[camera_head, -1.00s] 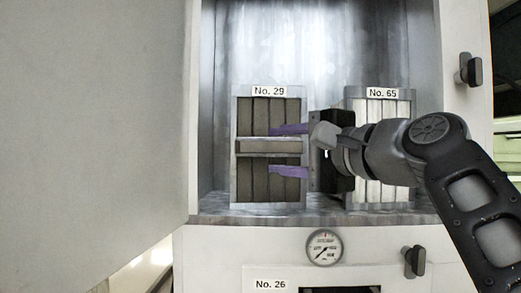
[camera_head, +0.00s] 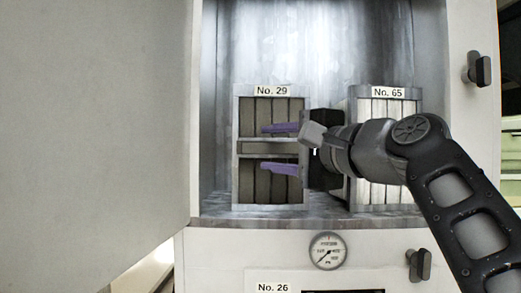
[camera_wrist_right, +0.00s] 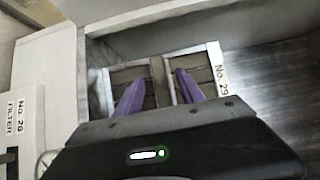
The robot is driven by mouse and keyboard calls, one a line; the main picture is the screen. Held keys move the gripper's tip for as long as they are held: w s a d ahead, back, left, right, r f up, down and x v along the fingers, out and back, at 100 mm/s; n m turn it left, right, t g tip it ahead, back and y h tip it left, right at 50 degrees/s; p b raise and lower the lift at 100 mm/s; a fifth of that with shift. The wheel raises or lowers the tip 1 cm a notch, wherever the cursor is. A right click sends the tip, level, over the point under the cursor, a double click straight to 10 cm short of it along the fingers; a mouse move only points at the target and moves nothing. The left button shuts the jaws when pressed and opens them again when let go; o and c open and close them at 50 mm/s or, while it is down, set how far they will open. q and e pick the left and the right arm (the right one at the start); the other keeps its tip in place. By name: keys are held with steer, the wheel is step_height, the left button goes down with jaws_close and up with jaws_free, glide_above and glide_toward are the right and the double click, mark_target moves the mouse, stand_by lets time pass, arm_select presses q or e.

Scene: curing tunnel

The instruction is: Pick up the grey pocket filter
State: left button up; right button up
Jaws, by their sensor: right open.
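The grey pocket filter (camera_head: 253,185) stands upright inside the cabinet under the label No. 29. It has a light frame, dark grey pockets and a horizontal bar (camera_head: 262,148) across its middle. My right gripper (camera_head: 264,148) reaches in from the right with its purple fingers in front of the filter, one above and one below the bar. It is open, and the bar lies between the fingers. In the right wrist view, the fingers (camera_wrist_right: 160,77) lie on either side of the bar on the filter (camera_wrist_right: 197,73). Contact cannot be told. My left gripper is not in view.
A white-pocketed filter (camera_head: 388,192) labelled No. 65 stands to the right, partly behind my right arm. A large pale panel (camera_head: 95,130) fills the left. Below the cabinet shelf (camera_head: 300,222) are a round gauge (camera_head: 326,251) and a dark handle (camera_head: 419,265).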

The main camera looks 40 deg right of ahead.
mark_target(260, 145)
steer(key=shift+w+a+r, duration=0.1)
steer(key=shift+w+a, duration=0.05)
steer(key=w+p, duration=0.2)
steer(key=w, duration=0.3)
steer(key=shift+s, duration=0.1)
stand_by(0.3)
jaws_close()
stand_by(0.4)
steer(key=shift+r, duration=0.1)
stand_by(0.8)
